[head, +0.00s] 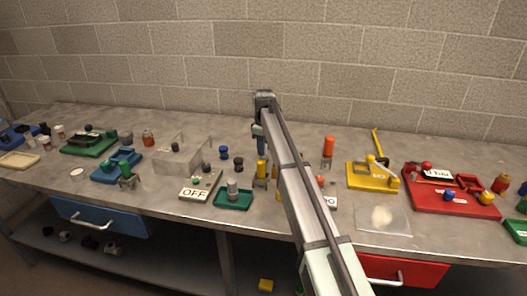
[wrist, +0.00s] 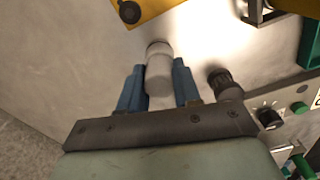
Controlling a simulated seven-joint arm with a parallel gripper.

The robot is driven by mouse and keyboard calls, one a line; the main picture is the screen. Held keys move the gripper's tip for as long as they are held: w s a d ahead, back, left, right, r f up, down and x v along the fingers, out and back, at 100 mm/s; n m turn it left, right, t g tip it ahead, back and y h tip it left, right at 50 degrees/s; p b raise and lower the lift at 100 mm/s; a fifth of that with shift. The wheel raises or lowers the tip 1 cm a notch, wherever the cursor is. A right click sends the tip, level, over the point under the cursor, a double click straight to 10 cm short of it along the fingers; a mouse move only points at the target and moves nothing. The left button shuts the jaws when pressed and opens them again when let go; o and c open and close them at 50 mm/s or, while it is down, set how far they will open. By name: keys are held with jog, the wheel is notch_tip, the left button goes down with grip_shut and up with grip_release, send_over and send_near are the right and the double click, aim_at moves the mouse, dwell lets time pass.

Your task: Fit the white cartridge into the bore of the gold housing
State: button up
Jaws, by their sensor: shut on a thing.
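The white cartridge (wrist: 158,70), a short cylinder with a rounded cap end, is between the blue fingers of my gripper (wrist: 157,84) in the wrist view. The fingers are shut on its sides, and its cap end points toward the top of the picture. A gold part (wrist: 152,9) with a dark round spot is at the top edge, apart from the cartridge and cut off by the frame; I cannot tell whether it is the housing or see its bore. In the head view my gripper (head: 261,147) is above the bench, near a small gold upright piece (head: 262,169); the cartridge is not distinguishable there.
A dark knobbed cylinder (wrist: 225,84) stands just right of my gripper. An OFF panel (head: 196,193) and a green tray (head: 235,205) lie left of my arm. A yellow base (head: 365,180) and a red tray (head: 425,202) lie right. The wall is behind.

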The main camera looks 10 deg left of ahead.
notch_tip(320, 180, up, 9)
jog(key=shift+f, duration=0.1)
jog(key=shift+d+r, duration=0.25)
jog(key=s+d+r, duration=0.2)
jog(key=s+d, duration=0.3)
jog(key=d, duration=0.5)
jog(key=shift+w+f, duration=0.15)
jog(key=shift+f, duration=2.35)
jog(key=shift+w+f, duration=0.1)
jog(key=shift+f, duration=2.35)
jog(key=shift+f, duration=0.1)
jog(key=o, duration=1.1)
notch_tip(320, 180, up, 12)
jog(key=shift+r, duration=0.15)
